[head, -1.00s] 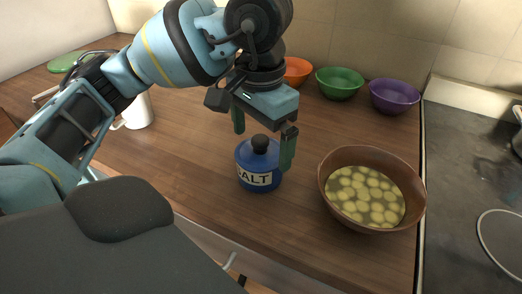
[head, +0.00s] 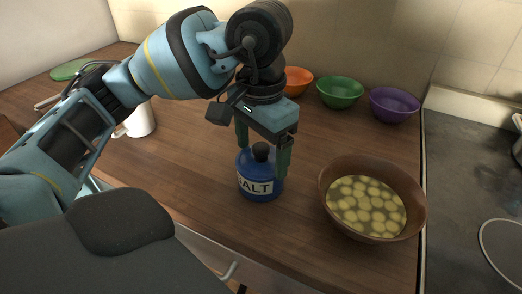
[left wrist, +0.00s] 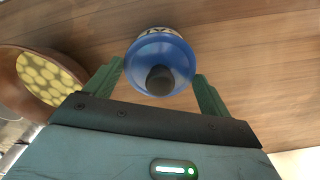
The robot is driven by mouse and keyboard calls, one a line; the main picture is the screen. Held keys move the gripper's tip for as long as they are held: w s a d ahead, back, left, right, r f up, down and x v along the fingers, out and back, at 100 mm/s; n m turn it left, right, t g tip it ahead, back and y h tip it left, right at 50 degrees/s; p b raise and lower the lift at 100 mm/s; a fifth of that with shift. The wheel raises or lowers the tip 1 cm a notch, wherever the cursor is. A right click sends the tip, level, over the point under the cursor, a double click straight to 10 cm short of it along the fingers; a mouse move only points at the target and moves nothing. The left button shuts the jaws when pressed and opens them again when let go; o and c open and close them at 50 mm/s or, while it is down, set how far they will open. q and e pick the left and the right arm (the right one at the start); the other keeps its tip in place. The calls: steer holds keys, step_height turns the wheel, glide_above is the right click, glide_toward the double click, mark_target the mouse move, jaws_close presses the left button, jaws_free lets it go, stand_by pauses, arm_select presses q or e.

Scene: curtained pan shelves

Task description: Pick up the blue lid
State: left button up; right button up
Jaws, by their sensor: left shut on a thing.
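The blue lid (head: 249,164) with a black knob is on top of the blue salt jar (head: 262,197), which stands upright on the wooden counter with a white SALT label. My left gripper (head: 263,160) points down over the jar, its green fingers on either side of the lid, shut on it. In the left wrist view the lid (left wrist: 142,60) and its knob lie between the two fingertips (left wrist: 160,78). Whether the lid has lifted off the jar at all cannot be told. My right gripper is not in view.
A brown bowl (head: 328,182) of sliced food in liquid stands close to the right of the jar. Orange (head: 298,80), green (head: 340,92) and purple (head: 394,104) bowls line the back. A white mug (head: 141,120) stands at left; a dark cooktop (head: 470,180) is at right.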

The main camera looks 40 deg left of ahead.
mark_target(263, 148)
arm_select(q)
steer(key=r, duration=0.3)
steer(key=shift+s+d+r, duration=0.15)
steer(key=shift+d+r, duration=0.1)
steer(key=shift+d, duration=0.05)
steer(key=s+d+r, duration=0.1)
steer(key=s+d, duration=0.7)
steer(key=d, duration=0.5)
steer(key=shift+b, duration=0.3)
steer(key=shift+r, duration=0.15)
